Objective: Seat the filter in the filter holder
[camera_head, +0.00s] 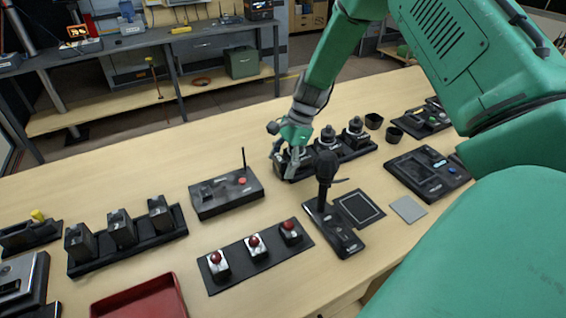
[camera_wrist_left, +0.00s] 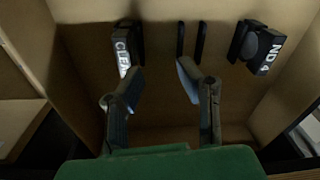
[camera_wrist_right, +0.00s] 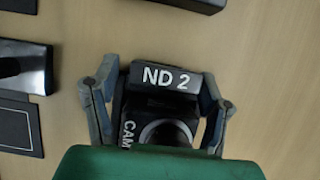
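The black filter marked ND 2 (camera_wrist_right: 165,78) is between the fingers of my right gripper (camera_wrist_right: 162,72), which appear shut on its two sides. It is over a camera unit (camera_wrist_right: 166,132) with a "CAM" label and a round lens ring. Whether it is fully down in the filter holder is hidden. In the head view my right gripper (camera_head: 285,160) points down at the left end of a black tray of camera units. In the left wrist view my left gripper (camera_wrist_left: 160,70) is open and empty, facing a wooden compartment with the CLEAR filter (camera_wrist_left: 123,50) and ND 4 filter (camera_wrist_left: 257,47).
Two more camera units (camera_head: 327,137) stand right of my right gripper. An upright black microphone-like stand (camera_head: 326,170) is close in front of it. A black box with an antenna (camera_head: 225,193) is left. Two empty prongs (camera_wrist_left: 191,40) are between the CLEAR and ND 4 filters.

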